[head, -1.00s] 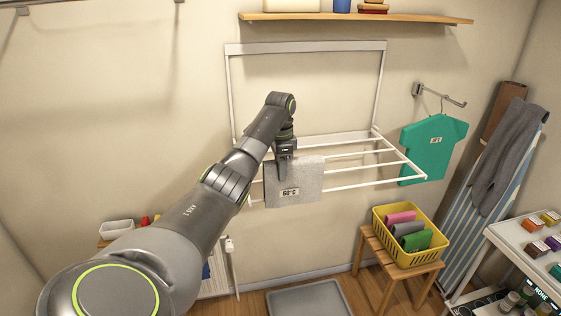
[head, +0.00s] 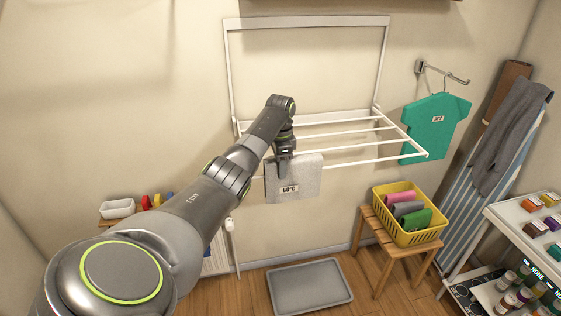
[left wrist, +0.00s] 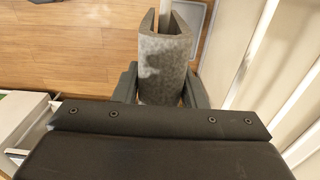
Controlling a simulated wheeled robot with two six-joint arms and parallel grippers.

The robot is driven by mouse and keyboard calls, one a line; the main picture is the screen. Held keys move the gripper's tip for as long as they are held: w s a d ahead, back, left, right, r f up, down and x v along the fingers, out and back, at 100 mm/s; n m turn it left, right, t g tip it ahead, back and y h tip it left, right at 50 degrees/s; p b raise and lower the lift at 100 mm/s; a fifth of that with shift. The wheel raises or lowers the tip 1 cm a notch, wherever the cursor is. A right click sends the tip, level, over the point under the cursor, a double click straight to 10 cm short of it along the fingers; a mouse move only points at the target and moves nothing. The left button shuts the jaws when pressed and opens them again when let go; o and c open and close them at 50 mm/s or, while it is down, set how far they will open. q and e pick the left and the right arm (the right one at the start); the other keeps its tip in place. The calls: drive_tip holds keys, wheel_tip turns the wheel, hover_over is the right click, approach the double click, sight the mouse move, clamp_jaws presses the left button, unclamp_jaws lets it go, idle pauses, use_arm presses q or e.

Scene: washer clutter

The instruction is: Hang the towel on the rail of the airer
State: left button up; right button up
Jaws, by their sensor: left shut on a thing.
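The grey towel (head: 308,180) with a 60°C label is folded over, and its front flap hangs in front of the front rail (head: 375,161) of the white airer. The rail shows on both sides of the towel, a little below its top fold. My left gripper (head: 285,170) is shut on the towel near its upper left part. Whether the fold touches the rail is hidden. My right gripper is not in view.
A teal shirt (head: 435,127) hangs from a wall hook right of the airer. A yellow basket (head: 408,235) of cloths stands on a wooden stool (head: 382,260). A grey tray (head: 310,285) lies on the floor below. The airer's other rails are bare.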

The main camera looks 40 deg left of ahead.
use_arm(q)
drive_tip(key=shift+f+b, duration=0.7)
drive_tip(key=shift+f, duration=1.25)
drive_tip(key=o, duration=1.1)
drive_tip(key=shift+c, duration=0.2)
wheel_tip(320, 180, up, 9)
drive_tip(key=b, duration=0.3)
drive_tip(key=shift+f, duration=0.2)
wheel_tip(320, 180, up, 3)
drive_tip(key=shift+f, duration=0.1)
wheel_tip(320, 180, up, 4)
drive_tip(key=p, duration=0.4)
drive_tip(key=shift+r+p, duration=0.25)
drive_tip(key=shift+p, duration=0.05)
drive_tip(key=shift+r+p, duration=0.75)
drive_tip(key=shift+p, duration=0.05)
